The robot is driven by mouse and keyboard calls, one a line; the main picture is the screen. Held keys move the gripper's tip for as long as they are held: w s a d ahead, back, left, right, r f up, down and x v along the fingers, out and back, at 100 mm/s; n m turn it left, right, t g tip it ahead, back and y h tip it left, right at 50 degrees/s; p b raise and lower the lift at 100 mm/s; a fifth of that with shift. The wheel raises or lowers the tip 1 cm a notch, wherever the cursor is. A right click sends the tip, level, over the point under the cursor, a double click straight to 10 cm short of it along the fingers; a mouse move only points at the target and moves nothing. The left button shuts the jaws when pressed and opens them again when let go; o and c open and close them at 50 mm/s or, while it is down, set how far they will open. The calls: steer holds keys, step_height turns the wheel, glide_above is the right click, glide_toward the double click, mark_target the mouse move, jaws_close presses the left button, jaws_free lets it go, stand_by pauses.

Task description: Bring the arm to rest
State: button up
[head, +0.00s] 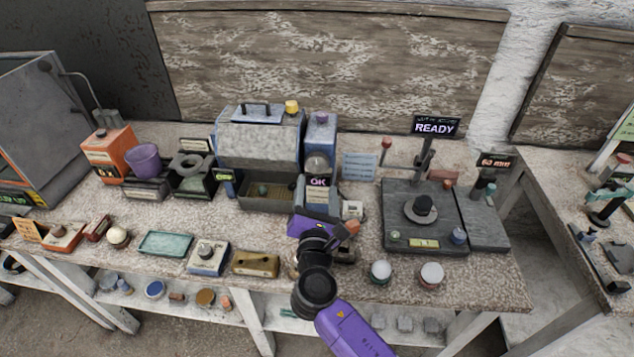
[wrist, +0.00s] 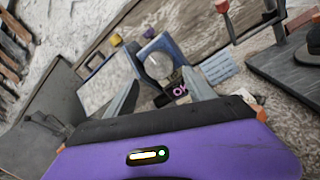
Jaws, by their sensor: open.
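My gripper (head: 318,226) is in the head view, above the front middle of the workbench (head: 350,275). My purple arm rises to it from the bottom edge. In the wrist view my gripper (wrist: 160,96) has its two grey fingers spread apart, with nothing between them. Beyond the fingers are the blue-and-grey machine (wrist: 108,82) and its lit "OK" sign (wrist: 181,89). The fingertips are hard to make out in the head view, where the purple gripper body covers them.
The blue-and-grey machine (head: 258,140) stands behind my gripper. A dark stand with a "READY" sign (head: 436,127) is to the right. Two round pots (head: 381,272) (head: 431,275) sit near the front edge. A brown block (head: 255,263) and a teal tray (head: 166,243) lie left.

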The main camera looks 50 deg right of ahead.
steer(key=shift+s+a, duration=0.2)
steer(key=shift+a, duration=0.05)
stand_by(0.5)
